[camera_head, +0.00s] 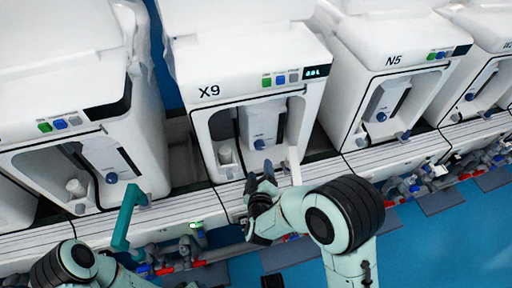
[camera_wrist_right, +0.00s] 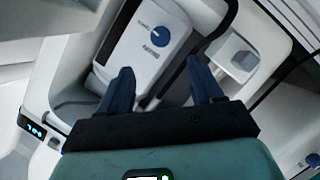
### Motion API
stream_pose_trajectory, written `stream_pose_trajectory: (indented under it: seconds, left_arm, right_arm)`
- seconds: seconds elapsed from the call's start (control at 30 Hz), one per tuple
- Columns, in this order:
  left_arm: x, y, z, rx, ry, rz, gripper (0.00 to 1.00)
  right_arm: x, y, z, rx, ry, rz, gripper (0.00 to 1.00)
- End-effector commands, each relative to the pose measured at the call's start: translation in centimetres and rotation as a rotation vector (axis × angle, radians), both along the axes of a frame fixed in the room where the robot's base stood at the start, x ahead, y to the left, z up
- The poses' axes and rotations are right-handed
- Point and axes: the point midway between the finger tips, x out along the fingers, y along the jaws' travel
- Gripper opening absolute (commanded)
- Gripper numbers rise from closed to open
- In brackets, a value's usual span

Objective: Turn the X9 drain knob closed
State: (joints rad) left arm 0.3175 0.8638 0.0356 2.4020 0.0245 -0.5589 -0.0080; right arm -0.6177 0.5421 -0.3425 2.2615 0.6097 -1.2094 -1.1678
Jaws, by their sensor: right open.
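The white X9 machine (camera_head: 208,91) stands at centre in the head view, with an open front bay. A small round blue knob (camera_head: 259,144) sits low on the grey-white box inside the bay. In the right wrist view the blue knob (camera_wrist_right: 159,37) shows beyond the fingers, with small dark lettering beside it. My right gripper (camera_head: 260,183) is at the bay's lower front edge, below the knob. In the wrist view the right gripper (camera_wrist_right: 163,82) has its two dark blue fingers apart, with nothing between them. The knob lies ahead of the gap, apart from the fingers. My left gripper's fingers are not visible.
The N5 machine (camera_head: 393,60) stands to the right, another machine (camera_head: 60,105) to the left. Pipes and valves (camera_head: 190,250) run below the front ledge.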

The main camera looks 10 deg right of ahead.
Motion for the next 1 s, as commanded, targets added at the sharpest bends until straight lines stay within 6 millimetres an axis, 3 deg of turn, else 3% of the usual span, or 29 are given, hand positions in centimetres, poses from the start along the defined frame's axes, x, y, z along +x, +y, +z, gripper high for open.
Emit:
stream_pose_trajectory:
  seconds: [0.37, 0.6, 1.0]
  left_arm:
    - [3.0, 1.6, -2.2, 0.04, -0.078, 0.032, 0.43]
    - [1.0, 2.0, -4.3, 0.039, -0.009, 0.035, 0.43]
    - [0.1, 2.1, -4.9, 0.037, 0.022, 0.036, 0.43]
  right_arm:
    - [6.9, -1.9, -2.3, 0.001, 0.0, -0.001, 0.66]
    - [10.5, -2.8, -3.3, 0.002, 0.003, 0.0, 0.66]
    - [11.7, -3.0, -3.5, 0.002, 0.005, 0.003, 0.66]
